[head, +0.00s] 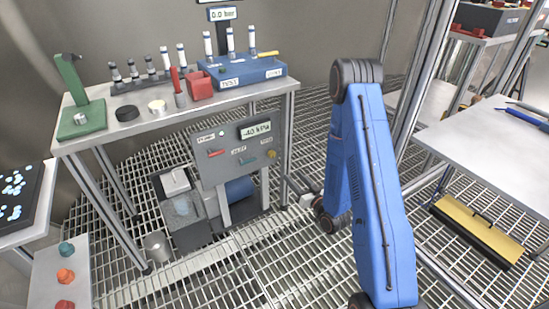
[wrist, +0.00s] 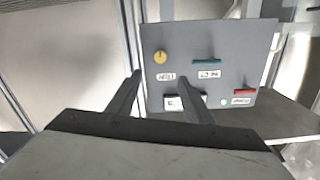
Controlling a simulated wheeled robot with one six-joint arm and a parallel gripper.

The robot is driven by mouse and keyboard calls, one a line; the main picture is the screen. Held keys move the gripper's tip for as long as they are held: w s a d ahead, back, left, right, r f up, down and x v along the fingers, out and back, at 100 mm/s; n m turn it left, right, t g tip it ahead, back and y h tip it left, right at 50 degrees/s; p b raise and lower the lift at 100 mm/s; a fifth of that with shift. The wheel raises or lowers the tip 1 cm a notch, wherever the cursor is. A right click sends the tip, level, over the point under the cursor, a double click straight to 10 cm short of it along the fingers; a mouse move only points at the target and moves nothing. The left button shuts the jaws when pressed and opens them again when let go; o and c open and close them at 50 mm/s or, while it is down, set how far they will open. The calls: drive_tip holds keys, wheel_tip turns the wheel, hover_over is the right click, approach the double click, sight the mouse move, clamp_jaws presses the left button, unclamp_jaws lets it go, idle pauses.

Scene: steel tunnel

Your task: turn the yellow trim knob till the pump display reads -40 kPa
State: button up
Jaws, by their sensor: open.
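The pump panel (head: 226,172) is a grey box under the workbench. Its display (head: 258,130) at the upper right appears to read -40 kPa. The yellow trim knob (head: 271,154) sits below the display, near the panel's right edge. In the wrist view the panel appears upside down, with the yellow knob (wrist: 160,57) at its upper left. My gripper (wrist: 160,78) is open and empty. Its fingers point at the panel, apart from the knob, and the right finger partly covers the display. In the head view my gripper (head: 294,188) is low, right of the panel.
The panel also has a red handle (head: 216,153) and a green handle (head: 248,160). The workbench (head: 135,127) above holds a blue rack (head: 250,74), a red bin (head: 199,86) and a green stand (head: 78,105).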

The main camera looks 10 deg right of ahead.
sight(273, 155)
drive_tip(key=x, duration=1.7)
drive_tip(key=shift+w+f, duration=0.1)
drive_tip(key=shift+w, duration=0.05)
drive_tip(key=c, duration=1.1)
drive_tip(key=shift+o, duration=0.2)
